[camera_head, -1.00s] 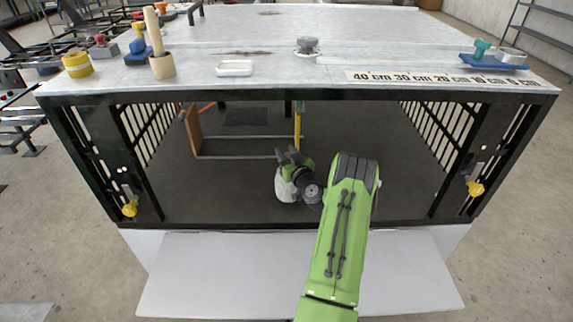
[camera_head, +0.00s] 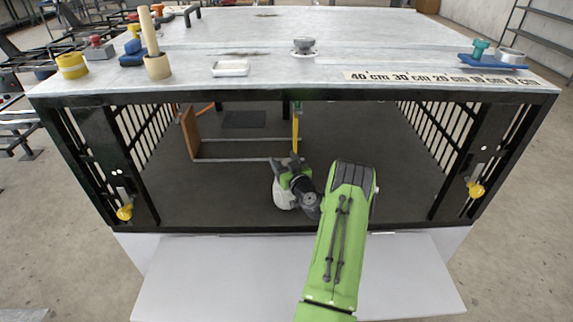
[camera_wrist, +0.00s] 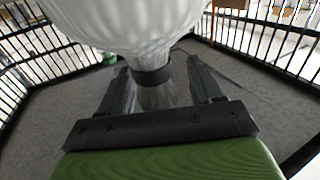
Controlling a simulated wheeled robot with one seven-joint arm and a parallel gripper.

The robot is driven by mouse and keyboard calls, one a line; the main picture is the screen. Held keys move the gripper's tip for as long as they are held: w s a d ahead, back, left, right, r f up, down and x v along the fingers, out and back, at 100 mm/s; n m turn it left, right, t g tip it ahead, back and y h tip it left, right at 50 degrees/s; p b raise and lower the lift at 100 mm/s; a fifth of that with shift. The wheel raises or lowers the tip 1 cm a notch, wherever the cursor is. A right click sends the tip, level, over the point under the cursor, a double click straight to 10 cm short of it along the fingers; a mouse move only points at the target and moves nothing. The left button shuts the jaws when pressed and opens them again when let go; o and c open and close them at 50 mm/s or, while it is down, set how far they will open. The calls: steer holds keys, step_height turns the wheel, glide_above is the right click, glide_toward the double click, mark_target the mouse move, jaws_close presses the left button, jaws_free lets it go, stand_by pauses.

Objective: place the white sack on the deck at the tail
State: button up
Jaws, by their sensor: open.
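The white sack (camera_head: 283,195) is low on the dark grey deck (camera_head: 375,155) near its open front edge, partly hidden by my gripper (camera_head: 287,163). In the wrist view the sack (camera_wrist: 125,20) fills the top, with a dark band (camera_wrist: 152,76) around its gathered neck. My gripper (camera_wrist: 160,72) is open, with one dark finger on each side of the neck. Gaps show between the neck and both fingers. The sack's underside is hidden, so I cannot tell for certain whether it touches the deck.
Barred side walls and a metal top (camera_head: 370,40) enclose the deck. Inside, a brown panel (camera_head: 190,132) and a yellow post (camera_head: 296,125) stand further back. A white panel (camera_head: 400,285) hangs out below the front edge. The deck's right side is clear.

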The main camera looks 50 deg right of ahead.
steer(key=b+v, duration=0.3)
steer(key=v, duration=0.9)
steer(key=w+a+r+n+y, duration=0.2)
steer(key=w+a+n+y, duration=0.15)
steer(key=a, duration=0.35)
steer(key=w+a+r+n+y, duration=0.3)
steer(key=w+a+y, duration=0.2)
steer(key=a, duration=0.2)
steer(key=s+a+r+n+g+y, duration=0.15)
steer(key=a+n+g+y, duration=0.45)
steer(key=a, duration=1.2)
steer(key=s+a+r+m+g+h, duration=0.2)
steer(key=s+a+r+m+h, duration=0.1)
steer(key=s, duration=0.8)
steer(key=s+a+r+m+g+h, duration=0.2)
steer(key=s+a+r+m+h, duration=0.1)
steer(key=s, duration=0.8)
steer(key=shift+r+m+g+h, duration=0.35)
steer(key=shift+r+m, duration=0.25)
steer(key=shift+m, duration=0.15)
